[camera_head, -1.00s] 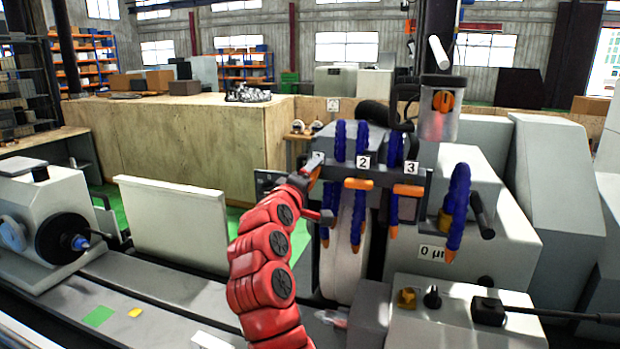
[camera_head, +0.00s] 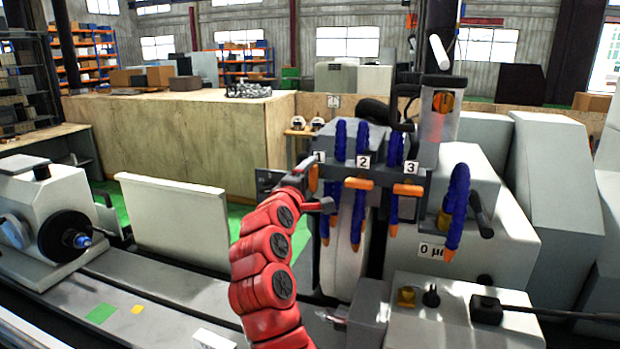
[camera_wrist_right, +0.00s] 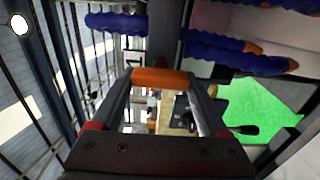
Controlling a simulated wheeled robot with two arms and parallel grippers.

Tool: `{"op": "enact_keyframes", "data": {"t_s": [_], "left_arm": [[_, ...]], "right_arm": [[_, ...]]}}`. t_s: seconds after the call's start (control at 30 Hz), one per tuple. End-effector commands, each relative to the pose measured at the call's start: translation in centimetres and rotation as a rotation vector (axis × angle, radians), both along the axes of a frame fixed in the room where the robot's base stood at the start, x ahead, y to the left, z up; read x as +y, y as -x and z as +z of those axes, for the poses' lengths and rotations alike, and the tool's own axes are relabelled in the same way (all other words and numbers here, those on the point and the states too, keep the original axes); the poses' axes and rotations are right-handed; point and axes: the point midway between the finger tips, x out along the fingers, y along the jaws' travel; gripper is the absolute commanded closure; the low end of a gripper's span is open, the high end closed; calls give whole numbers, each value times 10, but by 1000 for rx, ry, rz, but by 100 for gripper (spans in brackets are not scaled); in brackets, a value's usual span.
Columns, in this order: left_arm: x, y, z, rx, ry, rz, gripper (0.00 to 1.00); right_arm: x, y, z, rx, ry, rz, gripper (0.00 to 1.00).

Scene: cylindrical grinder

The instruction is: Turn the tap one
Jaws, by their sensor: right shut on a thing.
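Tap one (camera_head: 314,177) has an orange handle below the label 1 on the grey manifold bar; the handle stands roughly upright in the head view. My right gripper (camera_head: 312,185), on the red arm, is shut on this handle. In the right wrist view the orange handle (camera_wrist_right: 161,77) lies between the fingertips of the right gripper (camera_wrist_right: 160,84), beside the label 1 (camera_wrist_right: 133,57). Tap two (camera_head: 358,183) and tap three (camera_head: 408,190) have orange handles lying level. The fingers and arm partly hide tap one. My left gripper is not in view.
Blue hoses (camera_head: 358,215) hang beside the grinding wheel (camera_head: 343,245). Another thick blue hose (camera_head: 456,205) hangs at the right. A grey control box (camera_head: 455,320) with knobs stands at the front right. A white panel (camera_head: 172,222) stands left of my arm.

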Motion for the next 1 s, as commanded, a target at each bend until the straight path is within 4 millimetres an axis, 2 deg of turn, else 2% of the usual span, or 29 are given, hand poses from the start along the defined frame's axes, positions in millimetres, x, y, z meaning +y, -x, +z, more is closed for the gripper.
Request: {"op": "enact_keyframes", "data": {"t_s": [0.17,0.2,0.3,0.67,0.83,1.0], "left_arm": [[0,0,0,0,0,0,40],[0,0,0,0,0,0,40],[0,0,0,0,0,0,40],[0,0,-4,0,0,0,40],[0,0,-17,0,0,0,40],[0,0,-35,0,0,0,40]], "right_arm": [[0,0,-1,2,2,0,78],[0,0,-1,2,2,0,17],[0,0,-1,1,1,0,0],[3,7,-3,1,0,0,0],[12,33,-5,-3,-3,4,0],[28,78,-5,-3,-4,6,0]]}}
